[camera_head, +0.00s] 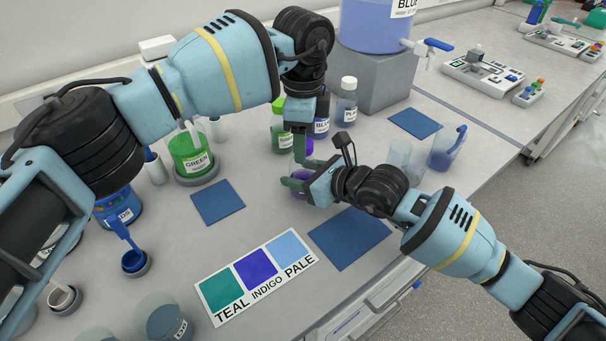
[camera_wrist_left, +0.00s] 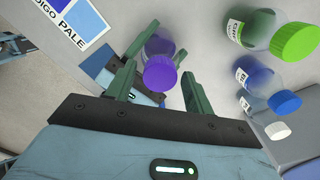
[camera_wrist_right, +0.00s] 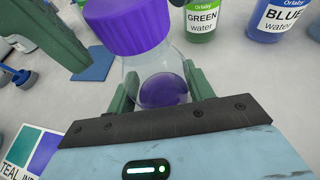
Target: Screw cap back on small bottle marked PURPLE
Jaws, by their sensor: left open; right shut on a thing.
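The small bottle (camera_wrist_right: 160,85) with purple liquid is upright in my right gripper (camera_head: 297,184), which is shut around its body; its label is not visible. The purple cap (camera_wrist_right: 128,22) sits on top of the bottle's neck. Whether it is fully threaded cannot be told. The cap also shows from above in the left wrist view (camera_wrist_left: 160,73). My left gripper (camera_head: 303,150) is above the bottle, pointing down and open, with a finger on each side of the cap. In the head view the grippers hide much of the bottle and cap.
Capped green (camera_head: 280,132), blue (camera_head: 321,118) and white-capped (camera_head: 346,102) bottles stand close behind the grippers. Two beakers (camera_head: 446,148) stand to the right. A blue mat (camera_head: 350,238) and a colour card (camera_head: 256,272) lie in front. A green beaker (camera_head: 190,155) stands left.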

